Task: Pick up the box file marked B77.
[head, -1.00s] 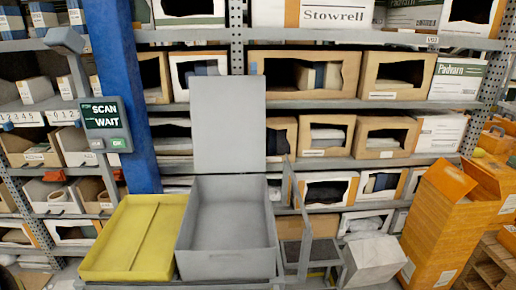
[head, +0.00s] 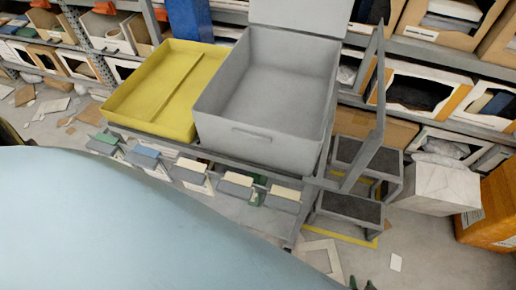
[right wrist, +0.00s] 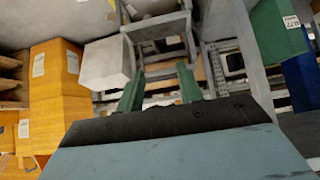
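A green box file (right wrist: 280,32) shows at the upper right of the right wrist view. Its white label reads what looks like B77. In the head view a row of box files (head: 190,172) lines the near side of the cart, and I cannot tell which is the marked one. My right gripper (right wrist: 159,88) is open and empty, its two green fingers apart, with the green file off to their right. Its fingertips just show at the bottom edge of the head view (head: 361,284). My left gripper is not in view.
The cart carries a yellow tray (head: 118,103) and a grey bin (head: 262,143). A step stool (head: 348,208) stands right of it, then a white box (head: 433,188) and an orange carton (head: 490,222). Racks stand behind; scraps lie on the floor.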

